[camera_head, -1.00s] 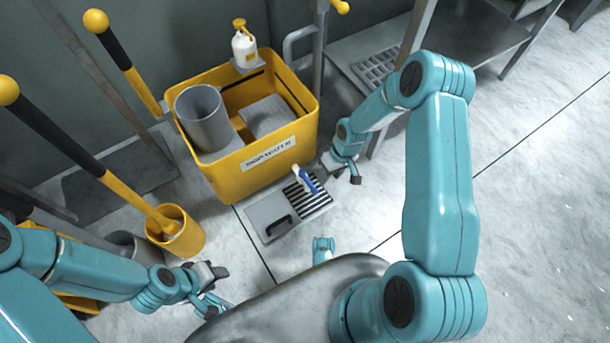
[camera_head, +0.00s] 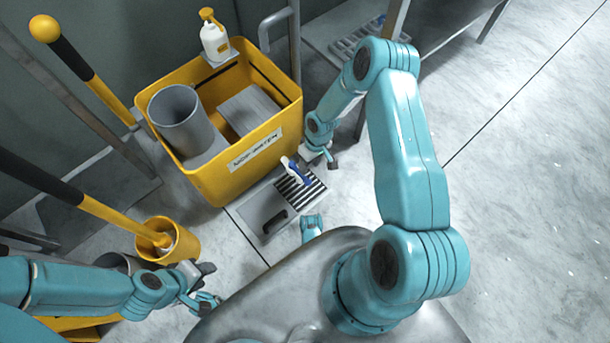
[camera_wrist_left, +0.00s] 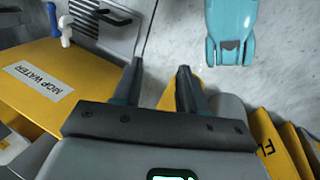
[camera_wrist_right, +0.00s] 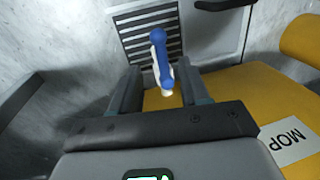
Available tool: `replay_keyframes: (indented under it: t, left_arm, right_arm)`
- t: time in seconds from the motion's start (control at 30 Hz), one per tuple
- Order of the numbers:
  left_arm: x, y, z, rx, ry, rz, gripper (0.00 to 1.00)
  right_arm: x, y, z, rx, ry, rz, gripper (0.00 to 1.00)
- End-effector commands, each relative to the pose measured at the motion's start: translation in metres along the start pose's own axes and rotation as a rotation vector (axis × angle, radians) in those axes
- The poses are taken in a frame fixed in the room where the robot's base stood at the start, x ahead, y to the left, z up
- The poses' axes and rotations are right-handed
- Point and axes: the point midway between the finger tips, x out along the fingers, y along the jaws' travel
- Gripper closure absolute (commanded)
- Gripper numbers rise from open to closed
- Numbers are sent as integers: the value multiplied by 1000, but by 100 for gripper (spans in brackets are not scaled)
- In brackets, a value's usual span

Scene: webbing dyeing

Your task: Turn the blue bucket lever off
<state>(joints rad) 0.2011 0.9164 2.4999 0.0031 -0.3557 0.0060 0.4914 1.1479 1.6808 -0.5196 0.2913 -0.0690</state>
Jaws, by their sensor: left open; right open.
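The yellow bucket (camera_head: 225,187) marked "MOP WATER" has a blue lever (camera_head: 302,177) with a white part (camera_head: 288,164) at its front right, above the grated floor tray. My right gripper (camera_head: 325,163) is open, just right of the lever. In the right wrist view the blue lever (camera_wrist_right: 159,52) shows in the gap between and beyond the open fingers (camera_wrist_right: 156,90); contact cannot be told. My left gripper (camera_head: 208,284) is open and empty, low at the left. The left wrist view shows the lever (camera_wrist_left: 53,18) at upper left, away from its fingers (camera_wrist_left: 158,80).
A grey tray (camera_head: 254,211) with a black handle lies before the bucket. A white pump bottle (camera_head: 215,42) stands on a holder at its back edge. A yellow container (camera_head: 178,248) holding a pole stands at left. The floor at right is clear.

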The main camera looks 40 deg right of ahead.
Motion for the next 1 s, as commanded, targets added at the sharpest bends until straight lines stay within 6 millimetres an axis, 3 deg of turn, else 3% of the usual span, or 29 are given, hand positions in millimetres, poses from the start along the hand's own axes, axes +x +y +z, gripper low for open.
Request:
replay_keyframes:
  t: [0.03,0.1,0.3,0.73,0.9,1.0]
  left_arm:
    - [9,-4,-2,-2,6,0,58]
    - [15,-6,-5,-3,15,0,58]
    - [26,-10,-16,7,54,1,58]
    - [29,-10,-21,11,68,2,58]
    - [29,-10,-21,11,68,2,58]
    - [29,-10,-21,11,68,2,58]
  right_arm:
    - [18,1,0,0,-1,-1,55]
    - [33,0,0,-1,0,-1,55]
    - [63,0,-3,-2,1,1,55]
    - [73,-1,-5,-1,2,1,55]
    - [72,-1,-5,-1,1,1,100]
    - [72,-1,-5,-1,1,1,100]
